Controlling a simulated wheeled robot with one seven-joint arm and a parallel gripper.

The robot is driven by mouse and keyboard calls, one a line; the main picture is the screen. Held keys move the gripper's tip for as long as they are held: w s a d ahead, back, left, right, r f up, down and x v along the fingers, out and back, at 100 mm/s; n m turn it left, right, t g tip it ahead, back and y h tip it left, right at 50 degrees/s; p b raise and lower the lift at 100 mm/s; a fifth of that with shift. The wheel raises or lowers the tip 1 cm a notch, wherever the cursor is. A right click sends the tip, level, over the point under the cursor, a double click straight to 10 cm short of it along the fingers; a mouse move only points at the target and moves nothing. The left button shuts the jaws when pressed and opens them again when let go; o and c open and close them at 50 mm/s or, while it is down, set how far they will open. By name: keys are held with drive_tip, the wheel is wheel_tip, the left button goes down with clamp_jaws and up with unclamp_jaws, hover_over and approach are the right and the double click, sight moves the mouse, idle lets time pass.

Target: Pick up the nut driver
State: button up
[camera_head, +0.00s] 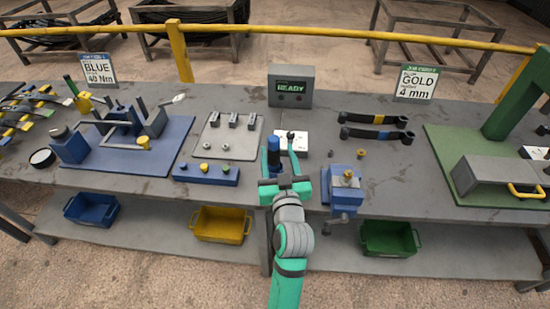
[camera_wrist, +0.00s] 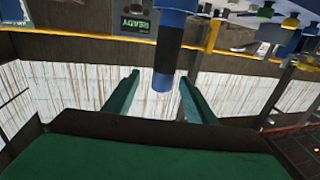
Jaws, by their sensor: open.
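A blue and dark upright cylinder (camera_head: 273,152), which looks like the nut driver, stands near the middle of the bench. My gripper (camera_head: 284,168) is open at the bench's front-middle, with the cylinder at its left finger in the head view. In the wrist view the blue cylinder (camera_wrist: 172,45) hangs down from the top edge, with a dark band and a narrower blue end. That end appears between the two green fingertips of my gripper (camera_wrist: 158,82), with gaps on both sides. I cannot tell how deep it sits between them. The cylinder's foot is partly hidden by my gripper.
A blue vise (camera_head: 343,188) stands right of my gripper. A blue button box (camera_head: 206,174) and a grey plate (camera_head: 228,148) lie left. The READY display (camera_head: 291,87) stands behind, a white pad (camera_head: 300,140) nearer.

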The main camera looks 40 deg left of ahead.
sight(275, 149)
drive_tip(key=x, duration=0.3)
drive_tip(key=shift+w+a, duration=0.25)
drive_tip(key=shift+a, duration=0.2)
drive_tip(key=shift+x, duration=2.15)
drive_tip(key=shift+s, duration=0.1)
clamp_jaws()
